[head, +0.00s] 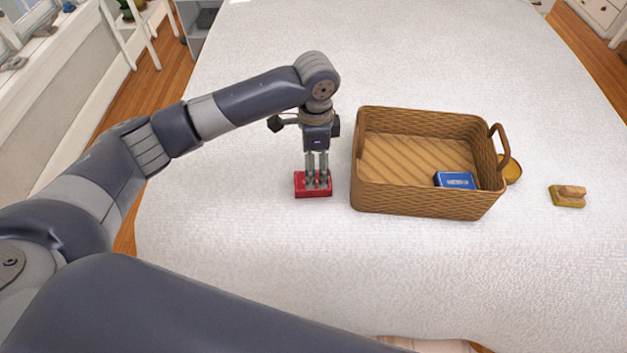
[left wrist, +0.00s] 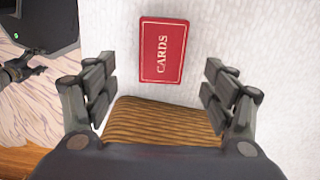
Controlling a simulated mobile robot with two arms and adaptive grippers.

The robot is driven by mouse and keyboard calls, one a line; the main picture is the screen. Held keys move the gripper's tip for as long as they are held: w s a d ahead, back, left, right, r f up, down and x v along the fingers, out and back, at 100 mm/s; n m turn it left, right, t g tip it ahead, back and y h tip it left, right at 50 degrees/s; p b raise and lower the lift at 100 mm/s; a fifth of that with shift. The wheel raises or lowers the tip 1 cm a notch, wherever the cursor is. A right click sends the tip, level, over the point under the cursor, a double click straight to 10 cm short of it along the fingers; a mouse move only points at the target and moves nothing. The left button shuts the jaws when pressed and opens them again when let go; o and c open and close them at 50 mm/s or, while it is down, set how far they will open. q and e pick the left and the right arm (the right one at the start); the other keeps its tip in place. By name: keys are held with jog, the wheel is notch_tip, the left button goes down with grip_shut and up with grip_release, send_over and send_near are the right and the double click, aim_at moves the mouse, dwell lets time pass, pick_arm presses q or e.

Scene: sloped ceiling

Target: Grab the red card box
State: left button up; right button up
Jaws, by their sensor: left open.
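The red card box (head: 313,194) lies flat on the white bed-like surface, left of the wicker basket. In the left wrist view the red box (left wrist: 162,52) shows its face with the word CARDS, just beyond the fingers and roughly centred between them. My left gripper (head: 317,183) points down over the box, its fingers overlapping it in the head view. In the left wrist view my left gripper (left wrist: 158,86) is open, with nothing between its fingers. Whether the fingers touch the box cannot be told.
The wicker basket (head: 420,203) stands close to the right, with a blue card box (head: 455,181) inside. A round yellowish item (head: 513,170) and a small yellow-brown object (head: 568,195) lie right of it. The white surface (head: 300,270) is clear in front.

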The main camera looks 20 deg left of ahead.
aim_at(299, 176)
pick_arm(q)
jog(key=shift+f, duration=0.45)
jog(key=shift+w+f, duration=0.1)
jog(key=shift+f, duration=0.25)
jog(key=f, duration=0.4)
jog(key=shift+a+f, duration=0.15)
jog(key=shift+a, duration=0.15)
jog(key=shift+f, duration=0.2)
jog(key=shift+c, duration=1)
jog(key=c, duration=0.9)
jog(key=shift+c, duration=0.7)
pick_arm(e)
jog(key=shift+w+d, duration=0.2)
jog(key=shift+w, duration=0.2)
